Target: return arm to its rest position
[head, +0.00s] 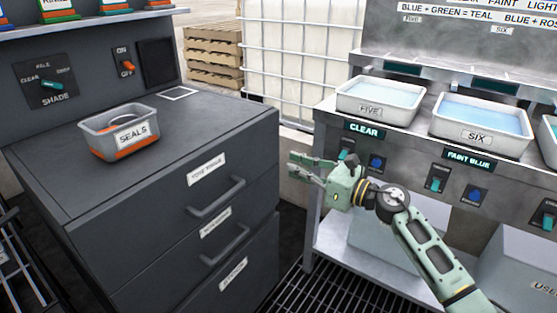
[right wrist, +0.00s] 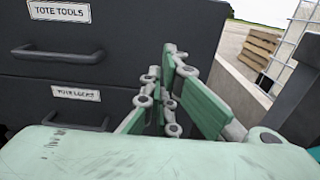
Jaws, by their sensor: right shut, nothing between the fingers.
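My right gripper (head: 306,167) is in the head view, in the gap between the dark drawer cabinet (head: 180,205) and the metal bench (head: 328,104). My right arm reaches up to it from the lower right. In the right wrist view its green fingers (right wrist: 170,90) are shut with nothing between them, pointing toward the cabinet drawers. It appears apart from the cabinet and bench. My left gripper is in neither view.
A SEALS bin (head: 118,133) stands on the cabinet top. Trays FIVE (head: 368,110) and SIX (head: 476,135) hold pale blue liquid on the bench. Switches line the bench front. Drawer handles (head: 216,198) stick out. Pallets (head: 212,55) and a caged white tank (head: 290,50) stand behind.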

